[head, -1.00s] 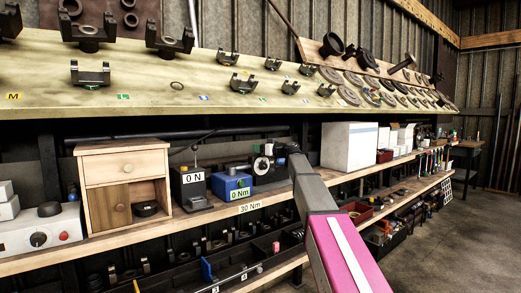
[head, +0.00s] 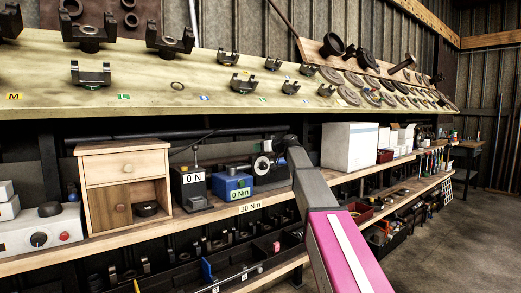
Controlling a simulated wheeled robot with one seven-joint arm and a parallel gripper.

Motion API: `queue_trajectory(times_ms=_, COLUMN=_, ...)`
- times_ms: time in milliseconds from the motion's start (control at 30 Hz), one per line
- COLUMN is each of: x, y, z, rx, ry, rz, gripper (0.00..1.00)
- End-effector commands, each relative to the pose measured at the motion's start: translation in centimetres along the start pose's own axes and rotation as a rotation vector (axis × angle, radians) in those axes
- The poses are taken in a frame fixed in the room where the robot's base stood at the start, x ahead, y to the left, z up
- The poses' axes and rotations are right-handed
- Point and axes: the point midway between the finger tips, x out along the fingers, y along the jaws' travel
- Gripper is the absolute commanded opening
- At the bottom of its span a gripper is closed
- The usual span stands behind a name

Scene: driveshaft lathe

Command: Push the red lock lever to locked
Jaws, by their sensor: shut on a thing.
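My arm reaches in from the lower right, and its dark end, my gripper (head: 282,146), is at the small dark machine (head: 262,167) on the upper shelf, right of the blue box. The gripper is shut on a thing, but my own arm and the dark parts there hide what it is. The fingertips do not show clearly. I cannot make out the red lock lever or its position.
Left of the gripper stand a blue box (head: 232,187), a black "0 N" gauge (head: 192,187) and a wooden cabinet (head: 125,187). A white box (head: 349,146) stands close on the right. The sloped board (head: 150,95) with metal parts overhangs the shelf.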

Motion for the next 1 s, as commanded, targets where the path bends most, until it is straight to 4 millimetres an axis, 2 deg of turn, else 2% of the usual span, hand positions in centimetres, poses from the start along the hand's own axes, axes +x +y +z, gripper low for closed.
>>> queue_trajectory(times_ms=500, x=1.7, y=0.6, z=-0.5, rx=0.104, ry=-0.378, rz=0.009, gripper=0.07)
queue_trajectory(times_ms=1000, x=2.1, y=0.6, z=-0.4, rx=0.145, ry=-0.517, rz=0.012, gripper=0.08)
